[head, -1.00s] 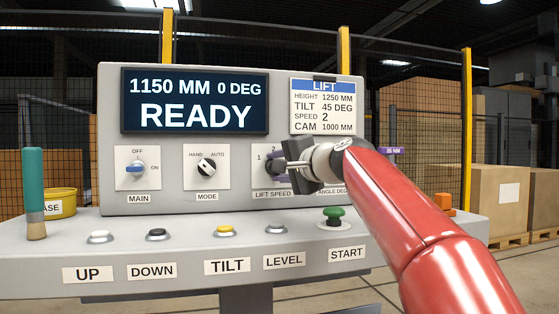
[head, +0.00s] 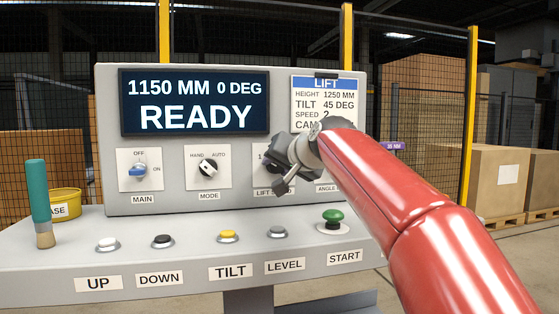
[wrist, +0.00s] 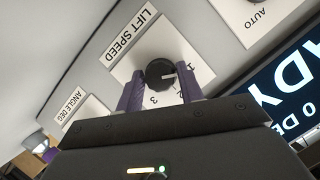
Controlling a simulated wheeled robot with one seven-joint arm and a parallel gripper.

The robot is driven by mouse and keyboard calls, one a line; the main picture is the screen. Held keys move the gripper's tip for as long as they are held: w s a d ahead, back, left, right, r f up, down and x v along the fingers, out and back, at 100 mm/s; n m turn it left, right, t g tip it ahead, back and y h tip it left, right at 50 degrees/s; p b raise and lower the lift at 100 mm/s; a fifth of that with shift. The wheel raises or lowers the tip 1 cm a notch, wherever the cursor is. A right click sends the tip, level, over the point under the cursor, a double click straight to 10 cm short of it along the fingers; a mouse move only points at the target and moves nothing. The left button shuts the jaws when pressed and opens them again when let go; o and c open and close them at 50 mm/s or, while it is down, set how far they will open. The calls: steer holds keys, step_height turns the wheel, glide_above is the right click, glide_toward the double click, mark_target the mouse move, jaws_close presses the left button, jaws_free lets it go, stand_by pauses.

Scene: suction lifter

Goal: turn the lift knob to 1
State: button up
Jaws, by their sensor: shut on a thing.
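The lift speed knob (wrist: 159,74) is round and black with a white pointer, on a white plate marked 1, 2 and 3. Its pointer is directed close to the 1 in the wrist view. My gripper (wrist: 159,82) has its two purple fingers on either side of the knob and is shut on it. In the head view my gripper (head: 275,163) is at the LIFT SPEED plate (head: 262,152) and hides the knob and most of the markings.
The mode knob (head: 208,167) and blue main knob (head: 138,169) are to the left. The ANGLE DEG plate (wrist: 89,118) is beside the lift speed plate. Buttons line the shelf below, with the green START button (head: 333,217) nearest my arm. The display (head: 194,102) reads READY.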

stand_by(0.4)
steer(key=o, duration=0.9)
steer(key=b+v, duration=0.1)
steer(key=v, duration=0.7)
